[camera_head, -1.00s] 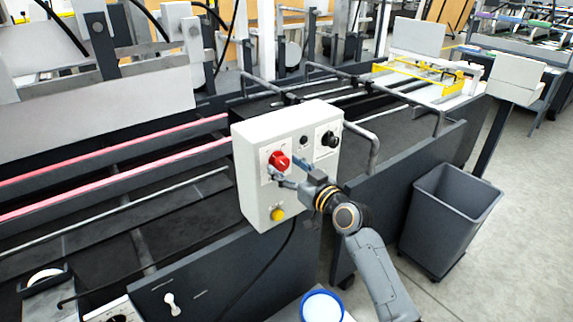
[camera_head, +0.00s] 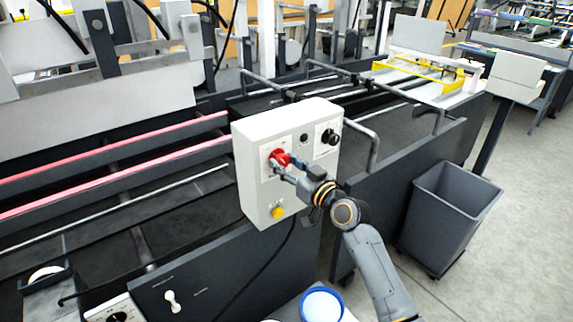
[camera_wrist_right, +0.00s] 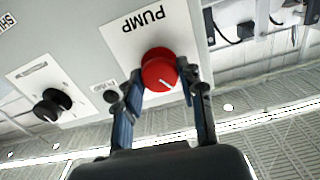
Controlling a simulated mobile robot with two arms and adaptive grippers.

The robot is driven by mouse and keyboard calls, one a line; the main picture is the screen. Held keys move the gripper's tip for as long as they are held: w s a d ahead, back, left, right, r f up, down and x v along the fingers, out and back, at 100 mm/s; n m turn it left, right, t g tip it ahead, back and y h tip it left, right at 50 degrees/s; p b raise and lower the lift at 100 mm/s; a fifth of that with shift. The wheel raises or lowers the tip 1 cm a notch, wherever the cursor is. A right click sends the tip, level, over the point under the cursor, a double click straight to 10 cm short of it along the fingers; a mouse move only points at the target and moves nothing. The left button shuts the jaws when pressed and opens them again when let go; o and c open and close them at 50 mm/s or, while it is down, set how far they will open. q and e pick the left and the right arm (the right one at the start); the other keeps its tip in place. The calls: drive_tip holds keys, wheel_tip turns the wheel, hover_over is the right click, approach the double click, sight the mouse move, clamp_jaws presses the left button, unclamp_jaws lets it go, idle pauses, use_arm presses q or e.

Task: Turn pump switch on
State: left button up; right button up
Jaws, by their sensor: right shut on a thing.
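The red pump switch (camera_head: 279,158) is a round knob on the front of a white control box (camera_head: 262,192). In the right wrist view the red knob (camera_wrist_right: 160,72) sits below the upside-down word PUMP and has a white line on its face. My right gripper (camera_head: 281,164) is at the knob. In the right wrist view its two fingers (camera_wrist_right: 161,90) stand on either side of the knob, shut on it. Part of the knob's rim is hidden by the fingers. My left gripper is not in view.
A black knob (camera_head: 329,137) and a small dark button (camera_head: 304,139) sit right of the pump switch. A yellow button (camera_head: 278,212) is below it. A grey bin (camera_head: 452,215) stands on the floor at right. A bent metal rail (camera_head: 367,141) lies behind the box.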

drive_tip(key=m, duration=0.3)
drive_tip(key=shift+m, duration=0.3)
drive_tip(key=m, duration=0.2)
drive_tip(key=shift+m+p, duration=0.35)
drive_tip(key=shift+m, duration=0.05)
drive_tip(key=m+p, duration=0.1)
drive_tip(key=m, duration=0.3)
drive_tip(key=shift+m+p, duration=0.35)
drive_tip(key=shift+m, duration=1.05)
drive_tip(key=shift+f, duration=0.1)
drive_tip(key=o, duration=1.2)
drive_tip(key=shift+c, duration=0.2)
